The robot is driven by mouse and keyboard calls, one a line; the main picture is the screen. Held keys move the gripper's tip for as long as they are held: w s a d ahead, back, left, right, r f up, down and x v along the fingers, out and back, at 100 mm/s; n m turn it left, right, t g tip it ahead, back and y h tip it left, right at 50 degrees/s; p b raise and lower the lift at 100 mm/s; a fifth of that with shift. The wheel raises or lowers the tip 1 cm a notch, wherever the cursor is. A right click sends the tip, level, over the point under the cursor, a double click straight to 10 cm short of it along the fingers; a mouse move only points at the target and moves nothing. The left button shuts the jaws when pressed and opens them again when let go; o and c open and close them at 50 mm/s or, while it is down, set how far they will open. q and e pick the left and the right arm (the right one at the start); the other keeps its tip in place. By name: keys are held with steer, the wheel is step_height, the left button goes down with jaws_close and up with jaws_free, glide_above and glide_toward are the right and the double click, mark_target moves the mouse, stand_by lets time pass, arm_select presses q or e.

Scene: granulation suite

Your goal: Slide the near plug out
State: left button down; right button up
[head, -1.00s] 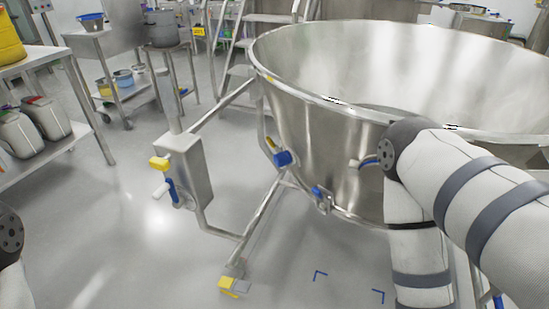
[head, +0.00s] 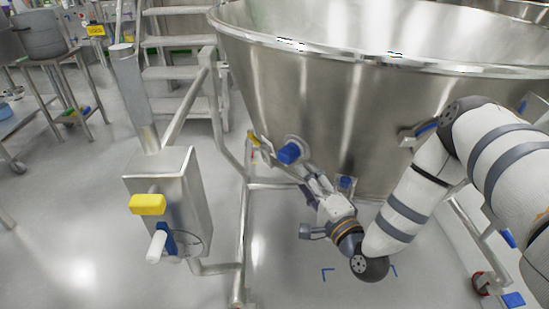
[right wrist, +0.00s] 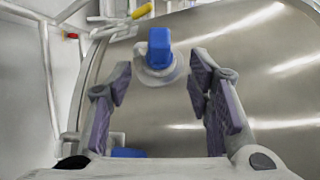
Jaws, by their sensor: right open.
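A blue plug (head: 289,153) sits in a round steel fitting on the outer wall of the big steel bowl (head: 330,100). It also shows in the right wrist view (right wrist: 159,47), ahead of my fingers. My right gripper (head: 313,181) is open and empty, just below and to the right of this plug in the head view. In the right wrist view the plug lies beyond the gap between the fingers, apart from both. A second blue part (head: 345,182) sits lower on the bowl, right of the gripper. My left gripper is out of view.
A steel box on a post (head: 170,205) with a yellow block (head: 147,204) and a white-and-blue handle stands left of the bowl. Steel frame tubes (head: 245,230) run below the bowl. Steps (head: 180,75) stand behind.

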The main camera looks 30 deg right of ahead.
mark_target(291, 161)
steer(key=w, duration=0.3)
steer(key=w+d, duration=0.1)
steer(key=w, duration=0.3)
steer(key=w+b, duration=0.1)
steer(key=w, duration=0.3)
steer(key=shift+d, duration=0.4)
steer(key=shift+c, duration=0.3)
